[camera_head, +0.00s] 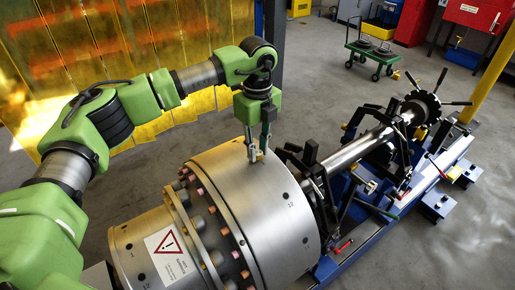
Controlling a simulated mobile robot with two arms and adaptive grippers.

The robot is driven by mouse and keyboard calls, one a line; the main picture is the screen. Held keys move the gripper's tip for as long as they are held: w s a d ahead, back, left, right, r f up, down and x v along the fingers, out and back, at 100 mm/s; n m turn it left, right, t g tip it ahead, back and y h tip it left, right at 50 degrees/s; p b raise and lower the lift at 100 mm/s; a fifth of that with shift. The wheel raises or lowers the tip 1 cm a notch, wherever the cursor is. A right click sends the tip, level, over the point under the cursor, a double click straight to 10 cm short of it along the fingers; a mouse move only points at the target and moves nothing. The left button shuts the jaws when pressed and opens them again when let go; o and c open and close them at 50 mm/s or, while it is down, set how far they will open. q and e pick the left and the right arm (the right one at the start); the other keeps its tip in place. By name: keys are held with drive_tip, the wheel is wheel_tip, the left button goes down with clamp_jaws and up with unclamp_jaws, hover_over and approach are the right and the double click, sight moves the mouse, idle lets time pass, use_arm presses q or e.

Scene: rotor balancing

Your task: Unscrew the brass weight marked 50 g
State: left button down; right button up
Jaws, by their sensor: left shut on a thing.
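My left gripper (257,154) points down at the top of the large steel rotor drum (265,205), near its upper rim. Its fingers are shut on a small brass-coloured piece (253,155), mostly hidden between the fingertips. The piece looks to be at the drum surface; I cannot tell whether it is still seated there. No 50 g mark is legible on it at this size. My right gripper is not in view.
The rotor's shaft (350,153) runs right to a toothed disc (421,107) on a blue stand (350,238). Dark clamps stand close right of the drum. A green cart (370,58) is behind. A yellow curtain (75,45) hangs at upper left.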

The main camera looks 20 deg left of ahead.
use_arm(q)
drive_tip(key=n, duration=0.5)
drive_tip(key=shift+r+n, duration=0.1)
drive_tip(key=shift+n, duration=0.2)
drive_tip(key=shift+n, duration=0.8)
drive_tip(key=n, duration=0.6)
drive_tip(key=n+p, duration=0.1)
drive_tip(key=p, duration=0.5)
drive_tip(key=r+n+p, duration=0.1)
drive_tip(key=p, duration=0.4)
drive_tip(key=shift+d+p, duration=0.1)
drive_tip(key=shift+p, duration=0.25)
drive_tip(key=shift+w+f+n, duration=0.1)
drive_tip(key=shift+f+n, duration=0.1)
drive_tip(key=shift+n, duration=0.1)
drive_tip(key=shift+f, duration=0.2)
